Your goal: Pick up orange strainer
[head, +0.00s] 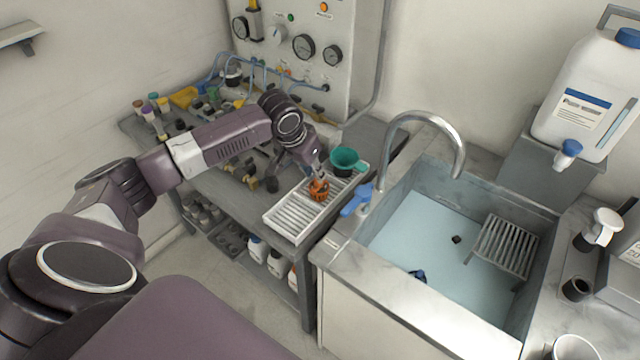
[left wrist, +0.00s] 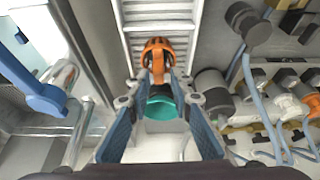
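The orange strainer (head: 319,190) sits on a white slatted rack (head: 291,227) beside the sink. In the left wrist view the strainer (left wrist: 157,50) shows at the fingertips, its narrower part between them. My left gripper (head: 316,173) reaches down over it from behind. In the left wrist view the two fingers (left wrist: 158,80) stand apart on either side of the strainer; firm contact cannot be made out. A green strainer or cup (head: 346,161) stands just behind, near the rack's far end; it also shows between the fingers in the left wrist view (left wrist: 161,103). My right gripper is not in view.
A sink (head: 405,235) with water and a grey rack (head: 507,247) lies to the right, with a curved tap (head: 429,116) and a blue handle (head: 356,200) close to the white rack. Small parts and a gauge panel (head: 297,45) stand behind.

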